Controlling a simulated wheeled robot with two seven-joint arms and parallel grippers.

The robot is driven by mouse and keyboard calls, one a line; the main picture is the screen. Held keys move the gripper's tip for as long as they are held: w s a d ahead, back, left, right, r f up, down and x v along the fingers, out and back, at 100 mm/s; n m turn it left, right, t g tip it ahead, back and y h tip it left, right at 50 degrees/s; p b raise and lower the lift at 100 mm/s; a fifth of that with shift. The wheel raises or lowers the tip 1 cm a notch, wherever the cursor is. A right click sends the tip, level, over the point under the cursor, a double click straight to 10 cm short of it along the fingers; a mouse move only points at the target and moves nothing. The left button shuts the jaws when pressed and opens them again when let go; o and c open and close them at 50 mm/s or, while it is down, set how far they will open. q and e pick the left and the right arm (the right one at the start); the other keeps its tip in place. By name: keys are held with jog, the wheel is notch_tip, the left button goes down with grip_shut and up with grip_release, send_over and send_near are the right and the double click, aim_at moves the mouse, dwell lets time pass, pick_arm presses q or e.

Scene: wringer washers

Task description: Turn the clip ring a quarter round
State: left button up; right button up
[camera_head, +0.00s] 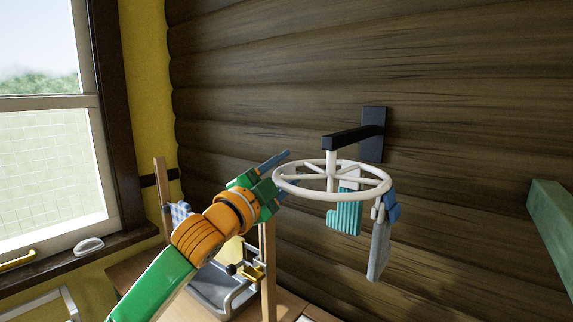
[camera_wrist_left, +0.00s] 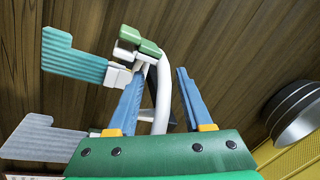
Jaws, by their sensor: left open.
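The white clip ring (camera_head: 345,195) hangs level under a black wall bracket (camera_head: 372,135), with spokes to a central post. A teal striped sock (camera_head: 344,215) and a grey cloth (camera_head: 379,250) hang from it by clips. My left gripper (camera_head: 293,167) is open at the ring's left side, one blue finger above the rim and the other partly hidden by it. In the left wrist view the white rim (camera_wrist_left: 163,90) runs between the two spread fingers (camera_wrist_left: 161,72). A green-and-white clip (camera_wrist_left: 140,45) sits close to the left finger. My right gripper is not seen.
A dark log wall is close behind the ring. Below the left arm are a wooden counter (camera_head: 128,270), a grey tub (camera_head: 210,290) and wooden posts. A pale green beam (camera_head: 550,215) stands at the right edge. A round grey object (camera_wrist_left: 300,110) shows in the wrist view.

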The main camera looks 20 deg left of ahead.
pick_arm(q)
jog(key=shift+s+r, duration=0.1)
jog(key=shift+s, duration=0.1)
jog(key=c, duration=0.8)
jog(key=shift+w, duration=0.1)
dwell(0.6)
